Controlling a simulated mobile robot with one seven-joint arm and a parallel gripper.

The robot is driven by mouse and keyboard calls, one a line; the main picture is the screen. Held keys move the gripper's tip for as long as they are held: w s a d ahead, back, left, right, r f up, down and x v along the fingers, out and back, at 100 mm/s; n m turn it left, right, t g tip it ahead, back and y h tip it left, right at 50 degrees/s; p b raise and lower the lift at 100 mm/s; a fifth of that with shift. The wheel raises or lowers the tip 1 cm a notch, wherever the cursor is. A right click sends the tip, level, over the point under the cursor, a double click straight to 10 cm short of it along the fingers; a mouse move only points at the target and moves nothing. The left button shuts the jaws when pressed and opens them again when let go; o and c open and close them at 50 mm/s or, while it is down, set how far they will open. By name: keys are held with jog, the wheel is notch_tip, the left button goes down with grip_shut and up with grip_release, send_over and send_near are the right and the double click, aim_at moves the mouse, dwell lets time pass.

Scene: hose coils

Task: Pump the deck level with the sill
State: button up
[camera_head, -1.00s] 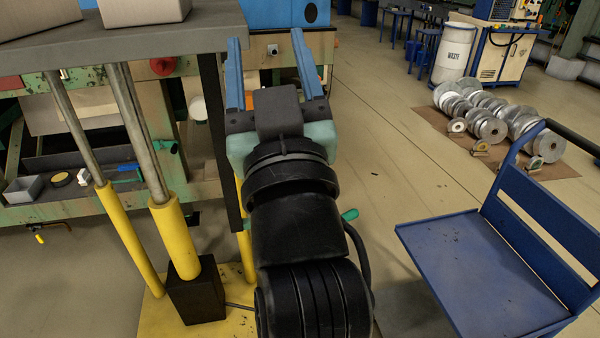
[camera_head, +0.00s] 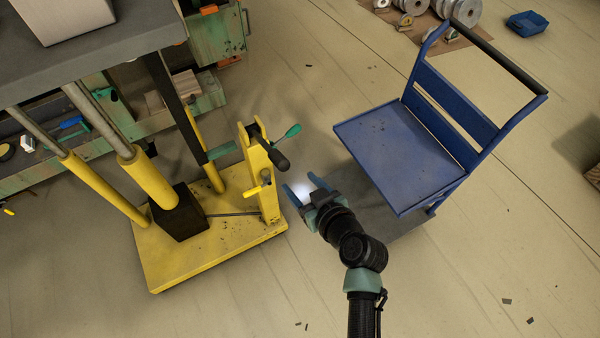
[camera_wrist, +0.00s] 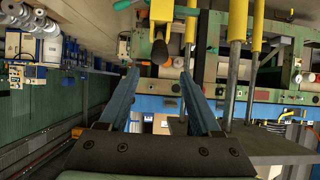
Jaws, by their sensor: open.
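The grey deck (camera_head: 95,48) of the lift is at the upper left in the head view, on steel rods in yellow cylinders (camera_head: 152,182). Its yellow base (camera_head: 225,238) stands on the floor. A yellow pump post (camera_head: 262,180) rises at the base's right end, with a black-gripped handle (camera_head: 277,157), a green lever (camera_head: 286,134) and a small yellow lever (camera_head: 257,188). My gripper (camera_head: 300,188) is open and empty, just right of the post. In the wrist view the black grip (camera_wrist: 160,50) lies beyond the open fingers (camera_wrist: 157,76), apart from them. I cannot make out the sill.
A pale box (camera_head: 65,15) rests on the deck. A blue cart (camera_head: 400,150) stands right of my gripper. A blue bin (camera_head: 527,23) and metal reels (camera_head: 410,6) lie at the back. A green bench (camera_head: 215,38) is behind the lift.

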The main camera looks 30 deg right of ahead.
aim_at(285, 167)
jog(key=shift+b+x, duration=1.65)
jog(key=shift+x, duration=2.5)
jog(key=shift+w+f+b, duration=0.15)
jog(key=shift+w+b, duration=0.1)
jog(key=shift+b, duration=0.2)
grip_shut()
jog(key=s+f+b, duration=0.3)
jog(key=f+b, duration=0.5)
jog(key=f, duration=0.1)
jog(key=shift+b, duration=0.35)
jog(key=shift+s+f, duration=0.1)
